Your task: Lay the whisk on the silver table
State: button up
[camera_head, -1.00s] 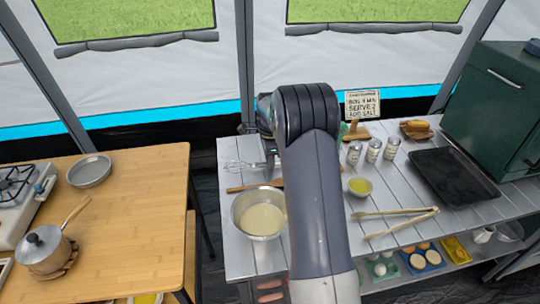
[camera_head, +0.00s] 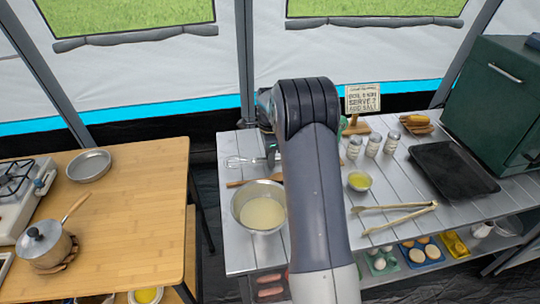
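The whisk's pale wire loops (camera_head: 243,162) show at the back left of the silver table (camera_head: 410,228), pointing left. Its right end is hidden by my arm and a dark part beside the arm. The silver table is a grey slatted table that fills the right half of the view. My arm rises through the middle of the picture and bends away over the table. My gripper is mostly hidden behind it. A small dark part beside the whisk may belong to it. I cannot tell whether the fingers are open or shut, or touch the whisk.
A metal bowl of pale batter (camera_head: 260,206), a yellow cup (camera_head: 360,181), tongs (camera_head: 395,217), shakers (camera_head: 372,146) and a black tray (camera_head: 453,171) stand on the silver table. A wooden table (camera_head: 120,215) is at left, across a gap. Clear slats lie around the tongs.

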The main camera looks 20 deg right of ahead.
jog(key=shift+f, duration=0.1)
notch_tip(320, 180, up, 11)
jog(key=shift+d, duration=0.2)
dwell(0.4)
jog(key=shift+s, duration=0.1)
jog(key=f, duration=1)
jog(key=shift+a+f, duration=0.25)
jog(key=shift+f, duration=0.15)
dwell(0.8)
jog(key=shift+f, duration=0.2)
jog(key=shift+r, duration=0.2)
dwell(0.9)
